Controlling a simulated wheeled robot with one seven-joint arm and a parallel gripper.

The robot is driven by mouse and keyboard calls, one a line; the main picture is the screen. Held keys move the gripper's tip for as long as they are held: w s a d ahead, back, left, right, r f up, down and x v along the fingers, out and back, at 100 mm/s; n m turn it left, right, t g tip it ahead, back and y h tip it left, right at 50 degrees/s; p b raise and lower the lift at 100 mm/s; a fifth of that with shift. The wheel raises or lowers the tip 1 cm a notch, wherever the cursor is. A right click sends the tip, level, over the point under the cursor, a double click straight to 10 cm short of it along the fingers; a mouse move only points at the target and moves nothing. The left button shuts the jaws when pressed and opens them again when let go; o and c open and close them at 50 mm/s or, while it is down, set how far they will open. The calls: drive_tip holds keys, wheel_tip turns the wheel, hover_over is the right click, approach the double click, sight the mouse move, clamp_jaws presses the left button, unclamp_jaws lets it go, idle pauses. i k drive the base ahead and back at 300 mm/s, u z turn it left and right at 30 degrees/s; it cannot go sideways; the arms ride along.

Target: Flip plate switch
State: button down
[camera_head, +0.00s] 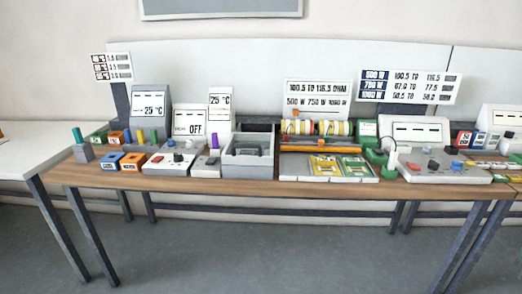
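I cannot tell for sure which part is the plate switch. My gripper is not in view.
A long wooden bench (220,187) carries the equipment. A grey open box (249,171) and a tray with yellow and green cards (340,168) stand mid-bench. Orange and blue blocks (132,160) lie at left. A white table (25,160) adjoins at left. The floor in front is clear.

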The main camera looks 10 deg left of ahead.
sight(210, 161)
drive_tip(key=z, duration=0.55)
drive_tip(key=i, duration=1.25)
drive_tip(key=u, duration=2.55)
drive_tip(key=i, duration=1)
drive_tip(key=z, duration=0.1)
